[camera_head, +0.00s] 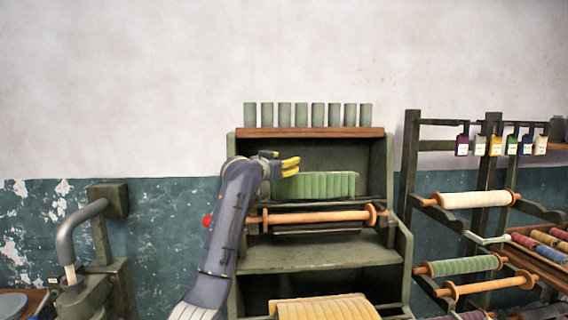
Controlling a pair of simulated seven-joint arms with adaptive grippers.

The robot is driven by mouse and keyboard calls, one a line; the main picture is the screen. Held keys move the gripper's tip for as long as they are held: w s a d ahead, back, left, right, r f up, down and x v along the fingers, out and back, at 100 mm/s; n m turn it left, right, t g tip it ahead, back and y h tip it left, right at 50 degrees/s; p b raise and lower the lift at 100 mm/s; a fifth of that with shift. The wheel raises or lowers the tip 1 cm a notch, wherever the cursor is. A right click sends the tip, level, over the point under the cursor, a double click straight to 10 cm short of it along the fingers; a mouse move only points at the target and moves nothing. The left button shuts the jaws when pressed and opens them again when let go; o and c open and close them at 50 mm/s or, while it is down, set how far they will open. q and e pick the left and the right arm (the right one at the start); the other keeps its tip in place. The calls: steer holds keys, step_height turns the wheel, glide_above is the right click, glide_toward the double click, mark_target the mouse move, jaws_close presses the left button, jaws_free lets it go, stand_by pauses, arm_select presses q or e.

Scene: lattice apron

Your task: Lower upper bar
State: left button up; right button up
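A wooden bar (330,216) with round end discs lies level across the front of the dark green shelf unit (320,257), at mid height. I take it for the upper bar. A pleated green cloth (325,185) stands just above and behind it. My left gripper (291,166), with yellow fingers, is above the bar's left part and beside the cloth's upper left end. Its fingers point right, and whether they touch the cloth is unclear. My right gripper is out of view.
Several green cylinders (317,115) stand on the unit's top. A pleated yellow cloth (325,307) shows at its lower front. A rack with wound rollers (475,199) and hanging tags stands close on the right. A grey pipe machine (85,235) is at left.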

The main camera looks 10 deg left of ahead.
arm_select(q)
jaws_close()
stand_by(0.4)
